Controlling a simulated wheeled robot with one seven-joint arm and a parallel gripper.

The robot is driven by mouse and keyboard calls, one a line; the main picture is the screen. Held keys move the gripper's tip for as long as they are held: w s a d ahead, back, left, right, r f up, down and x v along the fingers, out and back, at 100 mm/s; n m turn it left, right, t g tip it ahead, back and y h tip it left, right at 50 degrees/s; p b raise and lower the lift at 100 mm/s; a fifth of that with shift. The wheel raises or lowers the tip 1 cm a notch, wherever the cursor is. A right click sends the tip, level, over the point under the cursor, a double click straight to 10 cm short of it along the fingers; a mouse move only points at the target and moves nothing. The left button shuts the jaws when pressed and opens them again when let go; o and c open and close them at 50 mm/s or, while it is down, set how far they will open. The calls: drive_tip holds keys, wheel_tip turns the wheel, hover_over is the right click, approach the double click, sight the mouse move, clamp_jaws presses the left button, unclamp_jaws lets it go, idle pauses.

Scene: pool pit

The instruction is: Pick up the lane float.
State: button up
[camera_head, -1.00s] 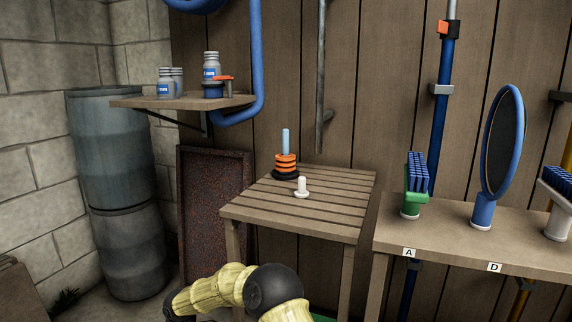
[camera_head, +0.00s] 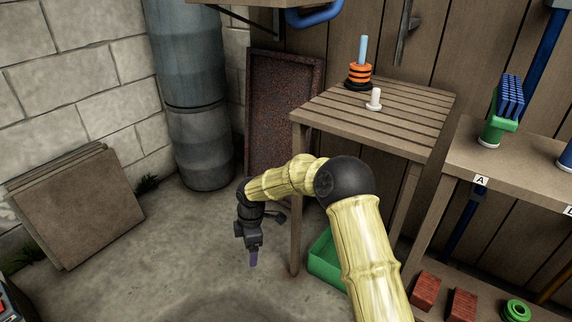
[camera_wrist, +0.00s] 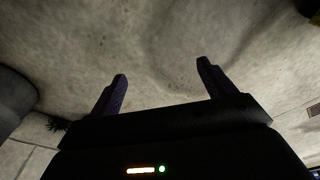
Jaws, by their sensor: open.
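No thing in view is plainly marked as the lane float. An upright stack of orange and black rings (camera_head: 360,72) around a light blue rod stands on the slatted wooden table (camera_head: 335,104). A small white knobbed peg (camera_head: 374,98) stands in front of it, apart from it. My gripper (camera_head: 252,258) hangs low over the concrete floor, left of the table and well below its top. In the wrist view my gripper (camera_wrist: 162,70) has its two dark purple fingers wide apart, with only bare floor between and beyond them.
A green bin (camera_head: 325,262) sits under the table. A bench with a brush (camera_head: 508,98) stands at right, bricks (camera_head: 426,290) below it. A barrel (camera_head: 200,145), a rusty panel (camera_head: 284,105) and leaning boards (camera_head: 75,205) line the left.

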drive_tip(key=s+d+r+m+t+h+p, duration=0.1)
drive_tip(key=s+d+r+m+p, duration=0.3)
drive_tip(key=d+r, duration=0.6)
drive_tip(key=s+d+r+m+t+p, duration=0.1)
drive_tip(key=s+d+r+m+p, duration=0.2)
drive_tip(key=d+r+m+p, duration=0.6)
drive_tip(key=s+d+r+m+t+p, duration=0.1)
drive_tip(key=s+d+r+m+p, duration=0.3)
drive_tip(key=s+d+r+m, duration=0.5)
drive_tip(key=s+d+r, duration=0.3)
drive_tip(key=s+r, duration=0.1)
drive_tip(key=shift+r+p, duration=0.2)
drive_tip(key=shift+p, duration=0.2)
